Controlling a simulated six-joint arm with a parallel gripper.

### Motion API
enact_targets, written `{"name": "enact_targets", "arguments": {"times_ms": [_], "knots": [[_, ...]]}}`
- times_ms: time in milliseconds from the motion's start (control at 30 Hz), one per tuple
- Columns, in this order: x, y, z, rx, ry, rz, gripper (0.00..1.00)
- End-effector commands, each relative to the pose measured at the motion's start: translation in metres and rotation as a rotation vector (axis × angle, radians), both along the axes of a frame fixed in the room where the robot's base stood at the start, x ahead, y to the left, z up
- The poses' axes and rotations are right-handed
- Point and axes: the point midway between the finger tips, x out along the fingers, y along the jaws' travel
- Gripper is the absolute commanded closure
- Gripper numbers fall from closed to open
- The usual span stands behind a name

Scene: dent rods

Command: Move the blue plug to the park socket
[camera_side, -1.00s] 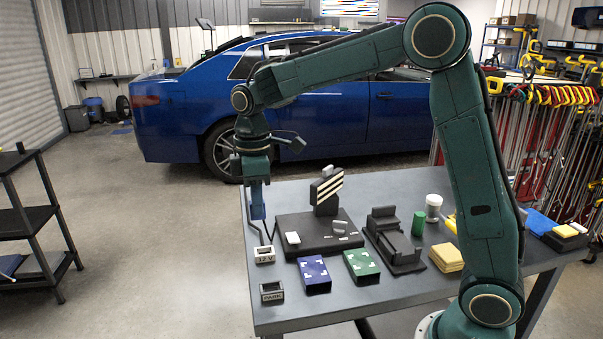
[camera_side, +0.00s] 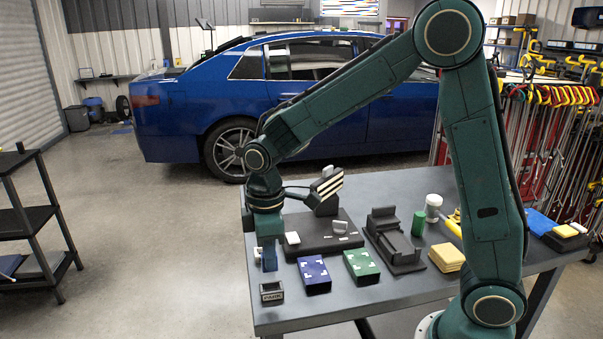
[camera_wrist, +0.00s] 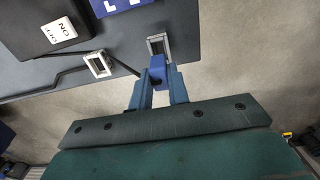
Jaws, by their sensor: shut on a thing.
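My gripper (camera_side: 269,257) is shut on the blue plug (camera_side: 270,262) and holds it upright. In the wrist view, the plug (camera_wrist: 158,68) sits between the two fingers (camera_wrist: 159,85). The park socket (camera_side: 271,292) is a small box marked PARK near the table's left edge. The wrist view shows the park socket's opening (camera_wrist: 158,44) just beyond the plug. The 12 V socket (camera_side: 257,253) is partly hidden behind my gripper; it shows to the left in the wrist view (camera_wrist: 98,64).
A blue block (camera_side: 314,274) and a green block (camera_side: 361,265) lie to the right of the sockets. A black board with a switch (camera_side: 292,238) and a striped upright stands behind them. A dark cable (camera_wrist: 45,88) runs near the 12 V socket. The table's left edge is close.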

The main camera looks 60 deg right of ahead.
Motion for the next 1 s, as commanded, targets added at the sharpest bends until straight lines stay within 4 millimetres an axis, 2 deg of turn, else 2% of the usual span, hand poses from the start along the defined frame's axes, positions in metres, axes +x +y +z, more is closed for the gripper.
{"name": "enact_targets", "arguments": {"times_ms": [700,1000], "knots": [[0.000,0.000,-0.038,0.000,0.001,0.000,1.00],[0.000,0.000,-0.044,0.000,0.000,0.000,1.00]]}}
